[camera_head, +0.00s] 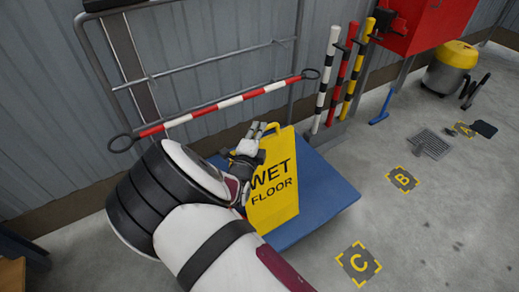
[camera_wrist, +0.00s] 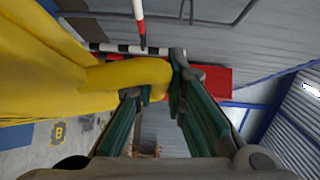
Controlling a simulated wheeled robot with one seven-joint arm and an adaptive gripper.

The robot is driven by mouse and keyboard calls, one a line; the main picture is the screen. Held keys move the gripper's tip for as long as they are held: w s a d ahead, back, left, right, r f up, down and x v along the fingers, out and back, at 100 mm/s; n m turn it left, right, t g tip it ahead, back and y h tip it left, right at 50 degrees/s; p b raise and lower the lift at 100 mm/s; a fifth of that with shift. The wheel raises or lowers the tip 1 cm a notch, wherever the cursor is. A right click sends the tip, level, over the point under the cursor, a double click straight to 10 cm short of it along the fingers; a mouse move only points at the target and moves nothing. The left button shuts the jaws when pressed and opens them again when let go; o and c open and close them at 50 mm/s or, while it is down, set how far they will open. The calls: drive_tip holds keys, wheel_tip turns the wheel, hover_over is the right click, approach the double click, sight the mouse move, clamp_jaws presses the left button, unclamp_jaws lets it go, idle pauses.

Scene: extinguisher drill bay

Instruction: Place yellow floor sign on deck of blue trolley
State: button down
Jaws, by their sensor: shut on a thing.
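The yellow floor sign (camera_head: 272,205), lettered "WET FLOOR", is upright and slightly tilted in the head view. My gripper (camera_head: 257,137) is shut on its top edge. In the wrist view the sign (camera_wrist: 60,75) fills the left side, and a yellow part of it reaches between the fingertips of my gripper (camera_wrist: 160,85). The blue trolley deck (camera_head: 325,195) lies behind and below the sign. The sign's lower edge appears over the deck; I cannot tell whether it touches. My arm hides the deck's left part.
A grey rail frame with a red-and-white bar (camera_head: 225,103) stands behind the deck. Striped posts (camera_head: 352,75) and a red cabinet (camera_head: 420,22) are at the back. Floor marks B (camera_head: 402,179) and C (camera_head: 358,263) lie on clear floor at the right.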

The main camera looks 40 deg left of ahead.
drive_tip(key=shift+f+b, duration=0.45)
drive_tip(key=shift+f, duration=1.75)
drive_tip(key=c, duration=1.6)
unclamp_jaws()
drive_tip(key=shift+f, duration=0.1)
drive_tip(key=shift+c, duration=0.2)
drive_tip(key=shift+s, duration=0.15)
